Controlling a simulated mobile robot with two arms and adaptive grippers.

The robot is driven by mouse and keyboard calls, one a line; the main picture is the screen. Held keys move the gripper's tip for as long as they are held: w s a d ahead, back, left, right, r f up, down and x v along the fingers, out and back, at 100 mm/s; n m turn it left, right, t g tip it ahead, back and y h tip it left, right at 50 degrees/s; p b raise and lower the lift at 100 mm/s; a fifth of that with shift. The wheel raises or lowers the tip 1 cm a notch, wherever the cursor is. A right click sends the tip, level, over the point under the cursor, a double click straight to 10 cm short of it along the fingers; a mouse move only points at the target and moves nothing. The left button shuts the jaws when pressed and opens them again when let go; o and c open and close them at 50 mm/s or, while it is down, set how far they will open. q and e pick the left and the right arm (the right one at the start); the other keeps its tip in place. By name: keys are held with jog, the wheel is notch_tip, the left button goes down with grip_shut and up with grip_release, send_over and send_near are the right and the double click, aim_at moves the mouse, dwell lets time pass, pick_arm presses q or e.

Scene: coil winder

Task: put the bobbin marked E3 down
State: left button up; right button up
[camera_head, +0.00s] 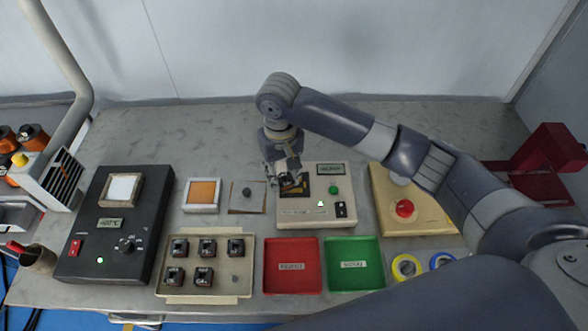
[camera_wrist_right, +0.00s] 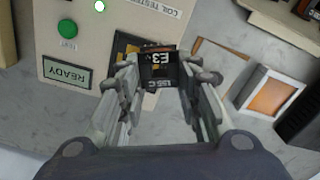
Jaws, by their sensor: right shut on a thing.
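The bobbin marked E3 (camera_wrist_right: 160,66) is dark, with a white E3 on its top and more lettering on its side. My right gripper (camera_wrist_right: 160,82) is shut on it; the gripper (camera_head: 287,178) also shows in the head view, at the left part of the coil tester (camera_head: 310,220). In the wrist view the bobbin overlaps the tester's black and yellow seat (camera_wrist_right: 126,46). I cannot tell whether it touches the seat. The tester's display (camera_wrist_right: 67,72) reads READY. My left gripper is in neither view.
A beige tray (camera_head: 210,292) holds several dark bobbins and a bare peg. A red tray (camera_head: 291,280) and a green tray (camera_head: 354,276) look empty. A black heater box (camera_head: 85,262) stands left. A yellowish board with a red button (camera_head: 404,208) is right of the tester.

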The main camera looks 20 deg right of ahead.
jog(key=w+d, duration=0.2)
jog(key=shift+d+f, duration=0.1)
jog(key=shift+d, duration=0.2)
jog(key=shift+w+d+f, duration=0.1)
jog(key=shift+w+d, duration=0.05)
jog(key=shift+d, duration=0.05)
jog(key=shift+f+p, duration=0.25)
jog(key=shift+p, duration=0.1)
notch_tip(320, 180, down, 3)
jog(key=shift+r+p, duration=0.1)
jog(key=shift+p, duration=0.3)
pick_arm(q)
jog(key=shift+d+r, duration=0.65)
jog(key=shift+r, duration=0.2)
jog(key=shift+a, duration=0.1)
pick_arm(e)
jog(key=shift+f, duration=0.2)
jog(key=o, duration=1)
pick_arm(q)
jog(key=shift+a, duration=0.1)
